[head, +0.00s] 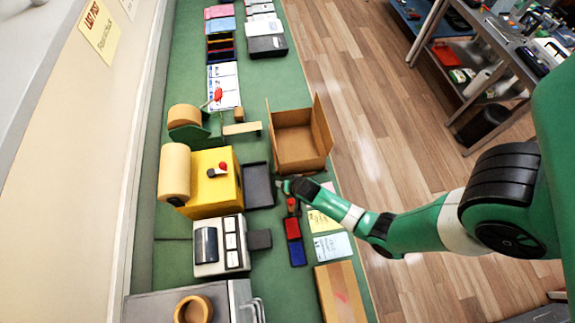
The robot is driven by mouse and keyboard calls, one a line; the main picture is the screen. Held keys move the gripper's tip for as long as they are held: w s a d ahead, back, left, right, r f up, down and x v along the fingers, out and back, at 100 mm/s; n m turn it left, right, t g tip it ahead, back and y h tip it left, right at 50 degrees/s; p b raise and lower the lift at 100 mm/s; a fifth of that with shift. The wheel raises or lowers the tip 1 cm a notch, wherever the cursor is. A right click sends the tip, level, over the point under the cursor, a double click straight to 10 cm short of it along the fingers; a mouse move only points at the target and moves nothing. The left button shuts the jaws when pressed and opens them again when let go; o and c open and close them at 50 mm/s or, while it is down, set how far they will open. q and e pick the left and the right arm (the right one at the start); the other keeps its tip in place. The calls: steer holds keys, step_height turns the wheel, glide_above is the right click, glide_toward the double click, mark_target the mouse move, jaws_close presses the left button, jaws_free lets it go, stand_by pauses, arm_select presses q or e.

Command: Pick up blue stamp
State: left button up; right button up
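My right arm comes in from the right, and its gripper (287,187) is low over the green bench, by the near side of the open cardboard box. The fingers are small and dark here, and I cannot tell whether they are open or shut. A small stamp-like object with a reddish top (292,204) stands just below the gripper, beside a red ink pad (292,227) and a blue ink pad (297,252). I cannot make out a blue stamp; the gripper and wrist may hide it. My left gripper is not in view.
The open cardboard box (318,162) stands just above the gripper. A yellow tape dispenser box (212,188), a dark tray (259,186) and a card terminal (220,246) are to the left. Paper notes (333,247) and a flat brown carton (341,293) lie near the bench's right edge.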

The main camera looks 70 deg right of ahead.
jaws_close()
stand_by(0.3)
steer(key=shift+r, duration=0.1)
step_height(320, 180, up, 10)
steer(key=p, duration=0.7)
steer(key=shift+p, duration=0.3)
